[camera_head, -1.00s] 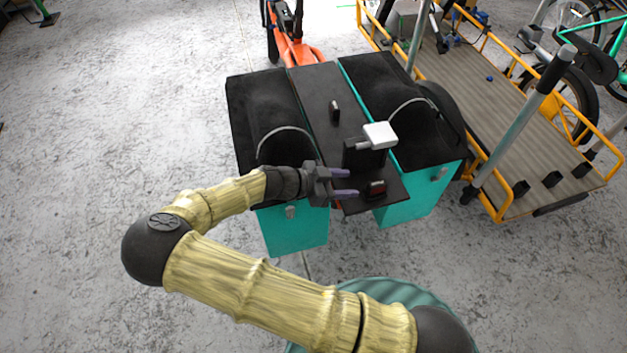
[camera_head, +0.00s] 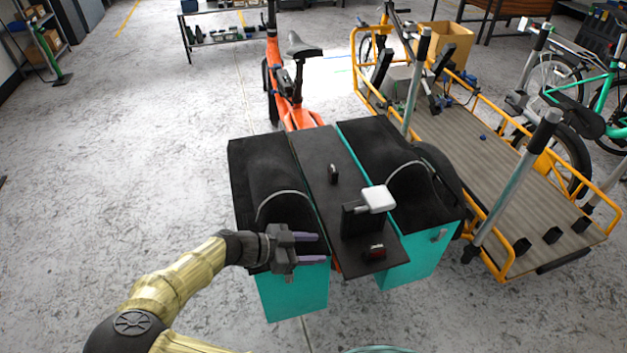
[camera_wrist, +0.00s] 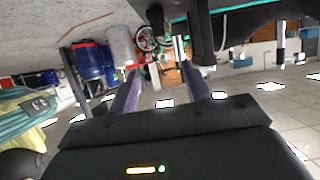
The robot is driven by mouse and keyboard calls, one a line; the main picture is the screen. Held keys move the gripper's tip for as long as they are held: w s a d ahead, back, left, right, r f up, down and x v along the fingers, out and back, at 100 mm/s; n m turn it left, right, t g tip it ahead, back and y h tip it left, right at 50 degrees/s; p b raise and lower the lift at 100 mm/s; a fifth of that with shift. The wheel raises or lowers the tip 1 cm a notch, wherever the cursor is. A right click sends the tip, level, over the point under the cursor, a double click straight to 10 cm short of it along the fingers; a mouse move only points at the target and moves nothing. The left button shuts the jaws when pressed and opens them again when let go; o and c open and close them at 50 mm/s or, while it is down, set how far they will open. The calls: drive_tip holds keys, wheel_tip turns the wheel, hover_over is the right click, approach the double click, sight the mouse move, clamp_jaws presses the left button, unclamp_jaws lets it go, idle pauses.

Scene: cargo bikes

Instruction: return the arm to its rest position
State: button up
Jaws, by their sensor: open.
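My gripper (camera_head: 308,248) is open, with two purple-grey fingers apart and nothing between them. In the head view it is over the front of the left teal pannier box (camera_head: 295,292) of the orange cargo bike, its fingers pointing right. I cannot tell whether it touches the box. My yellow arm reaches up to it from the lower left. In the wrist view the fingers (camera_wrist: 162,92) frame a tilted view of the workshop.
The black rear rack (camera_head: 335,185) lies between two teal boxes and carries a white-topped device (camera_head: 378,199). A yellow-railed cargo bike (camera_head: 460,150) stands right. A shelf (camera_head: 222,32) and cardboard box (camera_head: 448,45) are behind. The floor (camera_head: 130,150) at left is clear.

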drive_tip(key=s+d+f+n+g+y, duration=0.1)
drive_tip(key=s+d+n+g+y, duration=0.15)
drive_tip(key=d, duration=0.35)
drive_tip(key=s+d+f+n+g+y, duration=0.1)
drive_tip(key=d+n+g+y, duration=0.2)
drive_tip(key=d+g+y, duration=0.15)
drive_tip(key=s+d+r+n+t+y, duration=0.3)
drive_tip(key=r+n, duration=0.1)
drive_tip(key=r, duration=0.2)
drive_tip(key=s+d+r+n+t+y, duration=0.2)
drive_tip(key=d+r+n+y, duration=0.15)
drive_tip(key=r+n, duration=0.2)
drive_tip(key=w+p+v, duration=0.2)
drive_tip(key=p+v, duration=0.9)
drive_tip(key=w+a+r+p+v, duration=0.1)
drive_tip(key=w+p+v, duration=0.1)
drive_tip(key=p+v, duration=0.9)
drive_tip(key=shift+r+m+h, duration=0.3)
drive_tip(key=shift+r+h, duration=0.05)
drive_tip(key=shift+r, duration=0.1)
drive_tip(key=shift+d, duration=0.1)
